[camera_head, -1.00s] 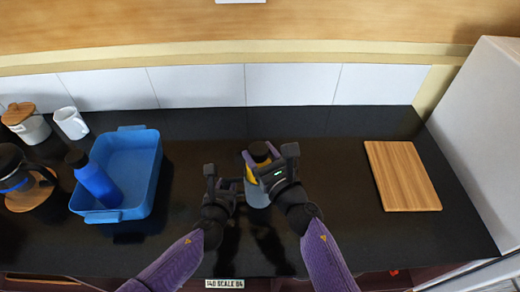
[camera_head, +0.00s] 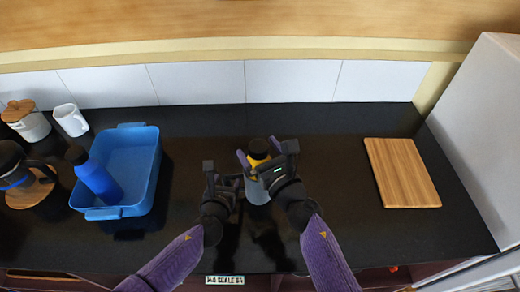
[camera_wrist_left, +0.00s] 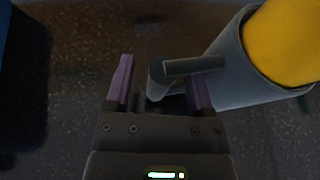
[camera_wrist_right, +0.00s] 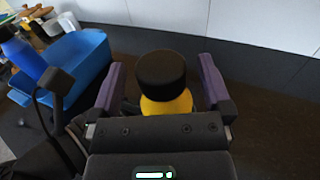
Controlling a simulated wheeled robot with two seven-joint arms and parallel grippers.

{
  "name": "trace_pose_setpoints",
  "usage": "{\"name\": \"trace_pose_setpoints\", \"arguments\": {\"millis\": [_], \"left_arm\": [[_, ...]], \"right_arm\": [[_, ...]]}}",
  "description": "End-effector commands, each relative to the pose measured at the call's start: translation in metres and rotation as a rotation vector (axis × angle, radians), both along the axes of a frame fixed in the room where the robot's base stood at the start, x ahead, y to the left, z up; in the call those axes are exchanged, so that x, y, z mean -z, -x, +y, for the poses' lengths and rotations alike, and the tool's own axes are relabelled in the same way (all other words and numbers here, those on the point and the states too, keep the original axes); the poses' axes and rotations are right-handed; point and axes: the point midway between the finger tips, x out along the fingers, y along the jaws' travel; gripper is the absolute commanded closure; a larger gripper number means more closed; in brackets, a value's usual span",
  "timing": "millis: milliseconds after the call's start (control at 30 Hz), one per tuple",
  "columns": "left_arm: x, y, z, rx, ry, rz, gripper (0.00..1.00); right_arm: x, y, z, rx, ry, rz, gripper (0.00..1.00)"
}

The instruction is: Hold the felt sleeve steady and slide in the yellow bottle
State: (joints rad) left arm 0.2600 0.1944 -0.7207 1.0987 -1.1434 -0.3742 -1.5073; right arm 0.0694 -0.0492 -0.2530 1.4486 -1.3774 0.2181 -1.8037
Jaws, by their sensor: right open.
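The yellow bottle (camera_wrist_right: 168,106) with a black cap (camera_wrist_right: 161,74) stands inside the grey felt sleeve (camera_head: 257,192), its yellow upper part and cap showing above the rim. In the left wrist view the sleeve (camera_wrist_left: 240,80) has a grey handle (camera_wrist_left: 190,66) on its side. My left gripper (camera_wrist_left: 160,82) is at that handle, its fingers apart with the handle between them and a gap visible. It is left of the sleeve in the head view (camera_head: 226,182). My right gripper (camera_wrist_right: 162,68) is open, fingers on either side of the bottle's top. The bottle's lower part is hidden in the sleeve.
A blue tub (camera_head: 144,165) holding a blue bottle (camera_head: 98,180) stands on the left, near a coffee press (camera_head: 12,165), a lidded jar (camera_head: 28,124) and a white mug (camera_head: 71,119). A wooden board (camera_head: 402,173) lies at right. The black counter between is clear.

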Motion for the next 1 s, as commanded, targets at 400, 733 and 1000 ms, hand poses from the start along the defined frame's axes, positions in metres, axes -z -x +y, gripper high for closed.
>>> {"name": "trace_pose_setpoints", "arguments": {"millis": [400,733,1000], "left_arm": [[-0.007,0.020,0.004,0.001,0.001,-0.001,0.28],[-0.038,0.094,0.014,0.003,-0.002,0.004,0.28],[-0.046,0.110,0.017,0.000,-0.001,0.002,0.28]], "right_arm": [[0.000,0.000,0.000,0.000,0.000,0.000,0.00],[0.000,0.000,0.000,0.000,0.000,0.000,0.00],[0.000,0.000,0.000,0.000,0.000,0.000,0.00]]}}
